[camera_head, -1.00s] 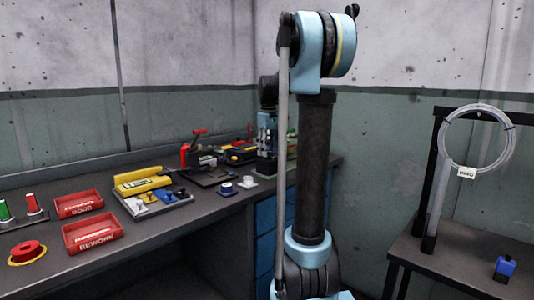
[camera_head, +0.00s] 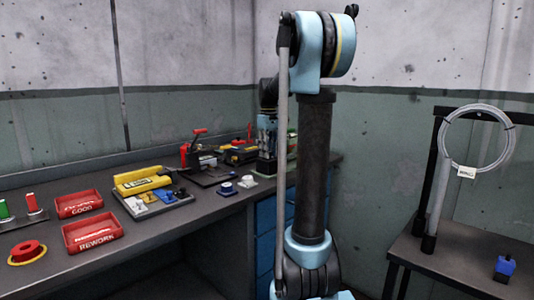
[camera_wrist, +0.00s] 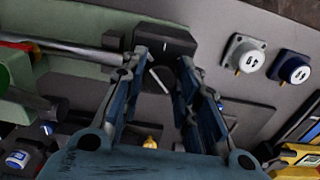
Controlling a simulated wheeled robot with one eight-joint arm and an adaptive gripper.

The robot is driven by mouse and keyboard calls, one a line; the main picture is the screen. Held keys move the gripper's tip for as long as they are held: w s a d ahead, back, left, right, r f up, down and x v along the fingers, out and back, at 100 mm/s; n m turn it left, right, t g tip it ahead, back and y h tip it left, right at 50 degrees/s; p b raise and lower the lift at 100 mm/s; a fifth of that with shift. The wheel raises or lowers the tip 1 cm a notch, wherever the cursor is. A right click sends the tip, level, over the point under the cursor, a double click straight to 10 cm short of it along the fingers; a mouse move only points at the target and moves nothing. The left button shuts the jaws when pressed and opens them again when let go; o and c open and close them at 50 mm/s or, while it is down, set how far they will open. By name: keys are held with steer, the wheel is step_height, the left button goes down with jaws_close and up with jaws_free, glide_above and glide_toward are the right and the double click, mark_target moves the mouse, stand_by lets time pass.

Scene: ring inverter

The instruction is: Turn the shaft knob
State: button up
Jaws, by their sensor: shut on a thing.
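My gripper (camera_wrist: 165,55) is shut on the dark shaft knob (camera_wrist: 178,39), a black block at the top middle of the wrist view. The fingertips sit at the knob's near side, one at each side. A silver shaft (camera_wrist: 72,48) runs from the knob to the left, over a pale green base (camera_wrist: 60,22). In the head view my gripper (camera_head: 266,140) points down at the back right corner of the bench. The knob is hidden there behind my arm.
A white round part (camera_wrist: 243,54) and a dark blue one (camera_wrist: 290,67) lie to the right on the bench. Walls are close behind.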

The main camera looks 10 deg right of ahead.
steer(key=shift+m, duration=0.6)
steer(key=m, duration=0.2)
steer(key=shift+s+m, duration=0.1)
steer(key=shift+m, duration=0.3)
steer(key=shift+a+m, duration=0.1)
steer(key=shift+m, duration=2.2)
steer(key=o, duration=1.1)
steer(key=shift+c, duration=0.2)
step_height(320, 180, up, 12)
